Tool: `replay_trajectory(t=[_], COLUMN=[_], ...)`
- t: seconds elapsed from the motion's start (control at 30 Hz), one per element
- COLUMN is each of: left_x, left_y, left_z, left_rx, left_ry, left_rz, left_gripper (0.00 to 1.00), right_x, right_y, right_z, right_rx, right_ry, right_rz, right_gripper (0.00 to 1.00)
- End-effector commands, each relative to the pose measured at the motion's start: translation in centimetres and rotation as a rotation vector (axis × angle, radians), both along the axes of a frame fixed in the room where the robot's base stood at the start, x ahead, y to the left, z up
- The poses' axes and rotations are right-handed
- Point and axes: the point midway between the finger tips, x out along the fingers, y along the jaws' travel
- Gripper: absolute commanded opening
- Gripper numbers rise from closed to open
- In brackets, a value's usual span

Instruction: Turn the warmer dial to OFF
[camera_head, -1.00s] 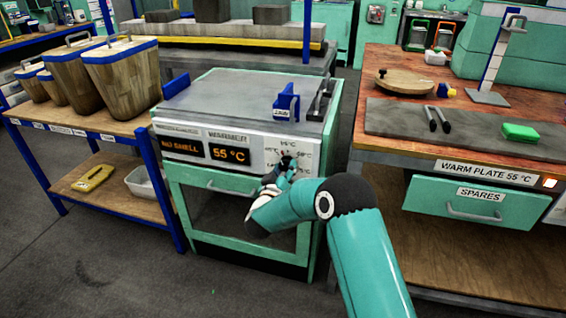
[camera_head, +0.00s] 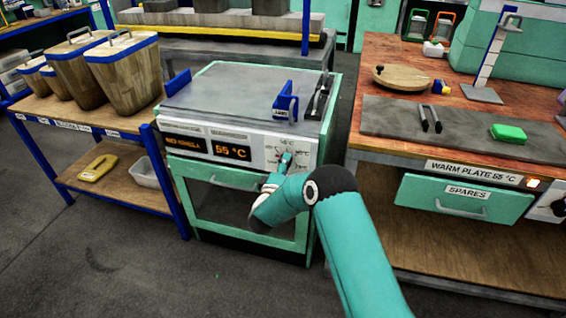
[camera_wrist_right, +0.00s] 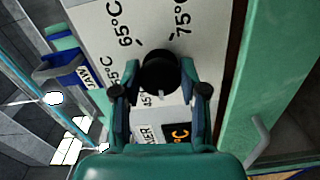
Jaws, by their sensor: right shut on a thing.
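The warmer (camera_head: 245,185) is a green and white cabinet with a grey top. Its white panel (camera_head: 272,147) carries two dark displays, and the right display (camera_head: 232,149) reads 55 °C. In the right wrist view, the black round dial (camera_wrist_right: 159,71) sits among printed marks, including 65 °C and 75 °C. I cannot make out its pointer or an OFF mark. My right gripper (camera_wrist_right: 161,90) is shut on the dial, with a fingertip on each side. In the head view, this gripper (camera_head: 286,164) hides most of the dial. My left gripper is not in view.
A blue bracket (camera_head: 286,103) and dark tongs-like handles (camera_head: 318,97) are on the warmer's top right. A wooden bench (camera_head: 390,150) with a SPARES drawer (camera_head: 465,197) stands close on the right. A blue-framed shelf (camera_head: 120,180) with wooden buckets stands on the left.

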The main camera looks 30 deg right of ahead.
Motion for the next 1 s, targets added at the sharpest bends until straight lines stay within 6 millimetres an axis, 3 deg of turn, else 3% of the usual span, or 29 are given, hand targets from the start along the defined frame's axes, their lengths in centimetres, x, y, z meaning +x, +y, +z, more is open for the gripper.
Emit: replay_trajectory(t=[0.6,1.0], left_x=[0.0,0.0], left_y=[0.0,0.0], left_z=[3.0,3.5], left_rx=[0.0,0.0], left_ry=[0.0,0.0], left_rz=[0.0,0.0], left_gripper=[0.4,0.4], right_x=[0.1,0.1], right_y=[0.0,0.0], right_z=[0.3,0.2], right_rx=[-0.346,-0.436], right_ry=[0.403,0.509], right_rz=[0.003,0.003], right_gripper=[0.08,0.08])
